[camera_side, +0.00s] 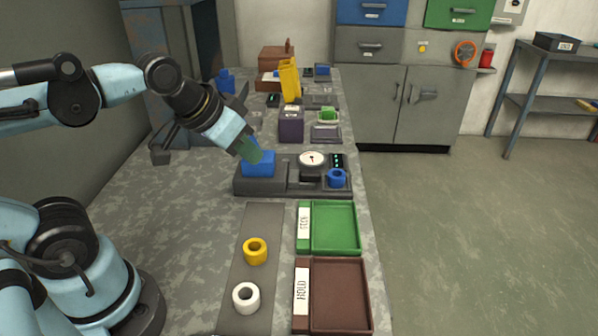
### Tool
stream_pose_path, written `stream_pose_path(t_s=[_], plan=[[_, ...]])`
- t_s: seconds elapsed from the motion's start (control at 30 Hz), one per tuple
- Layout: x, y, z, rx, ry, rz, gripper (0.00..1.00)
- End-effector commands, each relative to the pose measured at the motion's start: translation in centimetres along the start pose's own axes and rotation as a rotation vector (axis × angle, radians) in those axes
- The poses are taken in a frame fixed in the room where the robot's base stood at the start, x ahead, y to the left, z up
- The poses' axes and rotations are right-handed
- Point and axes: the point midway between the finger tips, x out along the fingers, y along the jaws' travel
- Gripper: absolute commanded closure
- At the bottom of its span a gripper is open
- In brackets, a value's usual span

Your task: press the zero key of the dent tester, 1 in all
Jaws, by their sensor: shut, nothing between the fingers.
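The dent tester (310,189) is a dark grey unit across the bench. It has a round white dial (312,159), a small panel with green lights (338,161), and a big blue key (262,169) on its left block. A blue ring (337,178) sits at its right end. My gripper (251,155) is shut and empty, pointing down at the blue key from the upper left. Its tips overlap the key's top left in the picture; I cannot tell whether they touch it. No lettering on the key can be read.
In front, a grey strip (253,223) carries a yellow ring (255,251) and a white ring (246,298). Beside it lie a green tray (357,228) and a brown tray (368,300). Behind stand a purple box (291,127) and a yellow item (289,80).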

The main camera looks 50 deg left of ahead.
Motion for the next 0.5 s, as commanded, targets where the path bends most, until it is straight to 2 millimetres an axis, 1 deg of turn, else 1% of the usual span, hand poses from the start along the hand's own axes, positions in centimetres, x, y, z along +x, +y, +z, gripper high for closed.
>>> stream_pose_path(t_s=[0.03,0.07,0.37,0.5], plan=[[-0.7,0.0,-0.4,0.0,0.0,0.0,1.0],[-0.8,-0.1,-0.7,-0.005,-0.004,0.001,1.0],[0.0,-1.7,-3.8,-0.081,-0.059,0.05,1.0],[0.8,-3.0,-5.7,-0.125,-0.082,0.088,1.0]])
